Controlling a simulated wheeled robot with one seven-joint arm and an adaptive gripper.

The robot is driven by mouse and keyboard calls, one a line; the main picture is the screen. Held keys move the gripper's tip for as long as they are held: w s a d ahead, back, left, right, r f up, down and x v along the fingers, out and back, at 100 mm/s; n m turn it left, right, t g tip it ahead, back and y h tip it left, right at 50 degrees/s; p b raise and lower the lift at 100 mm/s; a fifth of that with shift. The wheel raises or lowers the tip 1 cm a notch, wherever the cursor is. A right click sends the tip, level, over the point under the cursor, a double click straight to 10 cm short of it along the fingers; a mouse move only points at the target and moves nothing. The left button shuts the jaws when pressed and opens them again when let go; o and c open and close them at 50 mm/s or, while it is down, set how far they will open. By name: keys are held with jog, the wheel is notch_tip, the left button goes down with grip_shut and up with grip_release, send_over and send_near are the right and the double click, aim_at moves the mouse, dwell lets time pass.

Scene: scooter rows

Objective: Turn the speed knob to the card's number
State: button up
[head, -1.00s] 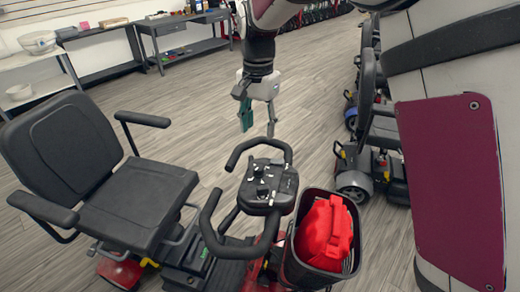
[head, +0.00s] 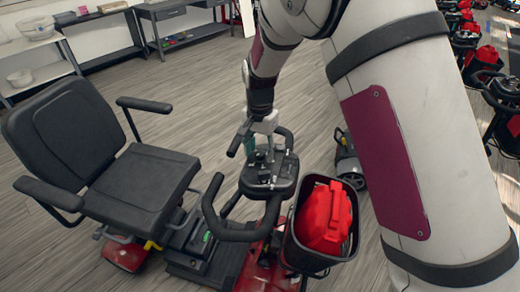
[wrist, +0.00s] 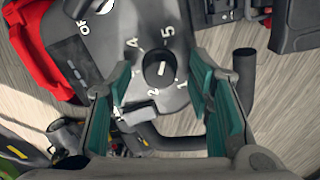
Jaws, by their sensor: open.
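The black speed knob (wrist: 157,73) sits on the scooter's grey dial face in the wrist view, with a short white mark on its top. The numbers 5, 4, 2 and 1 show around it; I cannot tell surely which one the mark points to. My gripper (wrist: 161,84) is open, its two green-padded fingers on either side of the knob, apart from it and empty. In the head view my gripper (head: 262,136) is over the far part of the tiller console (head: 268,180) and largely hides the knob. I see no readable number card.
The looped handlebars (head: 212,205) flank the console. A basket (head: 290,240) with a red bag (head: 323,218) is at its right, and the black seat (head: 135,185) is at its left. Shelves with bowls stand at the back left. More scooters line the right.

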jog(key=shift+f, duration=0.1)
grip_shut()
jog(key=shift+n, duration=0.4)
jog(key=n+b, duration=0.1)
jog(key=n, duration=0.4)
jog(key=shift+d+n+b, duration=0.1)
jog(key=shift+n+b, duration=0.2)
jog(key=shift+b, duration=0.05)
jog(key=n+b, duration=0.1)
jog(key=n, duration=0.4)
jog(key=shift+n, duration=0.3)
grip_release()
